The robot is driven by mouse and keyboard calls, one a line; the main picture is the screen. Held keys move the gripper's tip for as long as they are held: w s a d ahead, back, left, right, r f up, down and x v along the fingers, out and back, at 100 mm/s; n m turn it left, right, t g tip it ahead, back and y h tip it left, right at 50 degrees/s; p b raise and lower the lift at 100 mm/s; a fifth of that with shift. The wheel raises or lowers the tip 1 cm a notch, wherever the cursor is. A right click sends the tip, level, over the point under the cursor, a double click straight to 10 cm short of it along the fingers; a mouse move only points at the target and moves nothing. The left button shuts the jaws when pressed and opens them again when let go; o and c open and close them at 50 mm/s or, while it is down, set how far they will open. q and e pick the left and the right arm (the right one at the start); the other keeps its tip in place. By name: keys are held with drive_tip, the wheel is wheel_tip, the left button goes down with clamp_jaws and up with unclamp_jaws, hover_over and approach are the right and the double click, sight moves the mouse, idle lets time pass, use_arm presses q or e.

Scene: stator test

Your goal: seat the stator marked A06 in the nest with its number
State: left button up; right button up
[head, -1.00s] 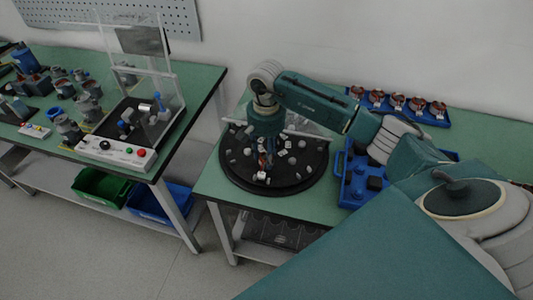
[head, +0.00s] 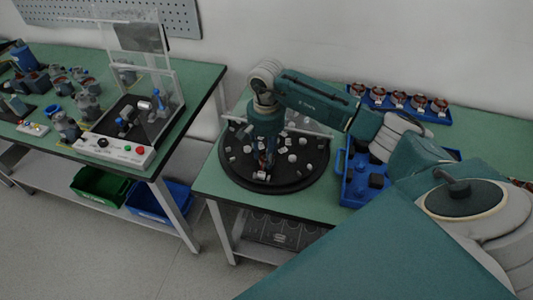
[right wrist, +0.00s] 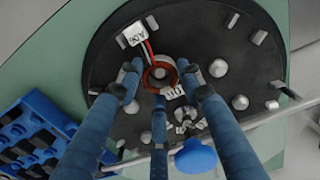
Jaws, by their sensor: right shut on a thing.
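The stator (right wrist: 160,76), a small copper-coloured ring, is between the fingertips of my right gripper (right wrist: 161,78) in the right wrist view. A red lead runs from it to a white tag (right wrist: 137,32) that reads A06. The gripper is shut on the stator, low over a round black plate (right wrist: 112,60) with several metal pegs. White number labels (right wrist: 172,92) lie on the plate close to the stator, partly hidden by the fingers and hard to read. In the head view, my right gripper (head: 264,158) points down at the plate's middle. Whether the stator touches the plate is unclear. My left gripper is not in view.
A blue tray (head: 350,190) stands right of the plate. A blue rack (head: 432,117) with several copper-wound parts is at the back right. A pale bar (right wrist: 262,117) crosses beside the plate. A test station (head: 118,150) stands on the left table.

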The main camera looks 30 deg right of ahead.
drive_tip(key=o, duration=1.3)
drive_tip(key=shift+o, duration=0.2)
drive_tip(key=shift+r, duration=0.1)
wheel_tip(320, 180, up, 12)
